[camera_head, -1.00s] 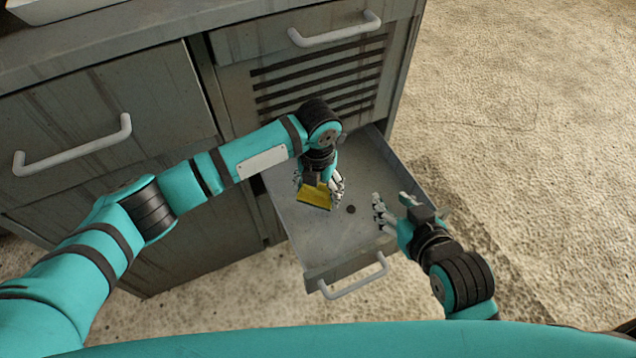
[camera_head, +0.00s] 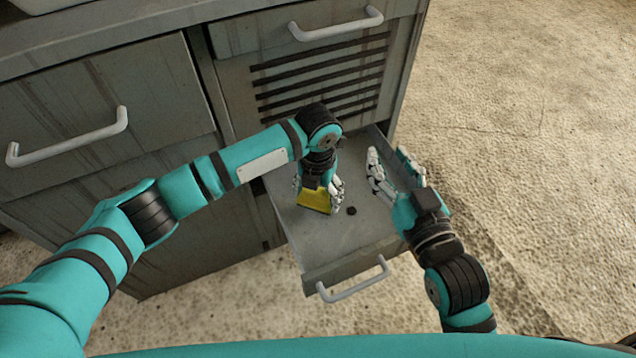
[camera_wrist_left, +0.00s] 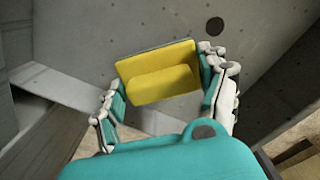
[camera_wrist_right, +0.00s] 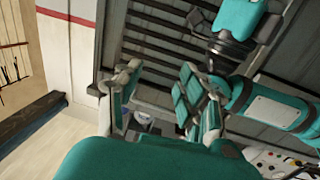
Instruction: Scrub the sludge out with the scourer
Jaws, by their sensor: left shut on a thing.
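The yellow scourer (camera_head: 314,201) is in my left gripper (camera_head: 319,188), low inside the open grey drawer. The left wrist view shows the scourer (camera_wrist_left: 158,84) between the fingers. Whether it touches the drawer floor is hard to tell. A small dark spot of sludge (camera_head: 351,211) lies on the drawer floor, just right of the scourer and apart from it. It also shows in the left wrist view (camera_wrist_left: 214,25). My right gripper (camera_head: 390,162) is open and empty at the drawer's right wall; the right wrist view shows its fingers (camera_wrist_right: 155,95) spread.
The open drawer (camera_head: 348,270) sticks out of a grey cabinet, with a white handle (camera_head: 353,281) on its front. A slatted panel (camera_head: 322,78) and a shut drawer with a handle (camera_head: 336,30) are above it. Concrete floor lies free to the right.

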